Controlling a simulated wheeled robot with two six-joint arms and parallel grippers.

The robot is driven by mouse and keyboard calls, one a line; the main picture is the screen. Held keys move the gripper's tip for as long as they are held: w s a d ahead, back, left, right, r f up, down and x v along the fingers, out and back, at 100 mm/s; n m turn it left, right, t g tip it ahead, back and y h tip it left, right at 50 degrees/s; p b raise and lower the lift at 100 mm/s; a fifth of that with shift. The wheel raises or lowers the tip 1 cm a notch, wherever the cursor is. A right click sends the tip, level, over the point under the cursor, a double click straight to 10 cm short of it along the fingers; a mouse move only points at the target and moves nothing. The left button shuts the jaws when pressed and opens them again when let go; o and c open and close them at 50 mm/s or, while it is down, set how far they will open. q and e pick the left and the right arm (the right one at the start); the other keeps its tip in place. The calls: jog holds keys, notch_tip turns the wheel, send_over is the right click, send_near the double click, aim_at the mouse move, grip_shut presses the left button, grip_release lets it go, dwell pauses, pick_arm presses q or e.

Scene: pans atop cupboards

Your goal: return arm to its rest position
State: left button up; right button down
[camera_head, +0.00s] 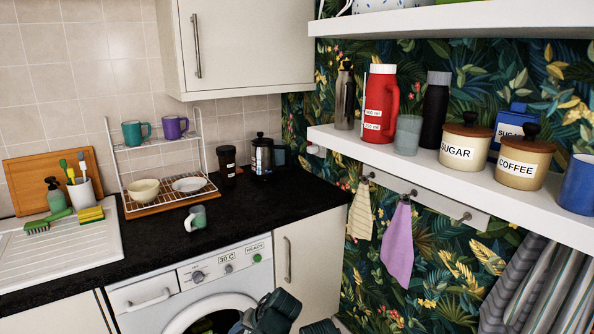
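Dark jointed parts of my own arm show at the bottom edge, in front of the washing machine (222,272). A second small dark part of mine shows just right of them, cut off by the edge. No gripper fingers show, so I see neither gripper nor anything held in one. The parts I see appear apart from the counter (150,247) and the shelf.
A wire rack (161,145) holds mugs and bowls. The white shelf (400,165) at right carries a red flask (380,108) and canisters. Bare counter lies right of the mug.

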pick_arm(q)
jog(key=s+d+r+m+g+h+p, duration=0.1)
jog(key=s+d+r+g+h+p, duration=0.1)
jog(key=s, duration=0.5)
jog(key=s+d+r+m+g+h+p, duration=0.1)
jog(key=s+d+r+h+p, duration=0.2)
jog(key=s+d+p, duration=0.2)
jog(key=s+d, duration=0.2)
jog(key=s, duration=0.1)
jog(key=shift+r+g, duration=0.25)
jog(key=shift+g, duration=0.15)
pick_arm(e)
notch_tip(320, 180, up, 10)
jog(key=shift+f, duration=0.2)
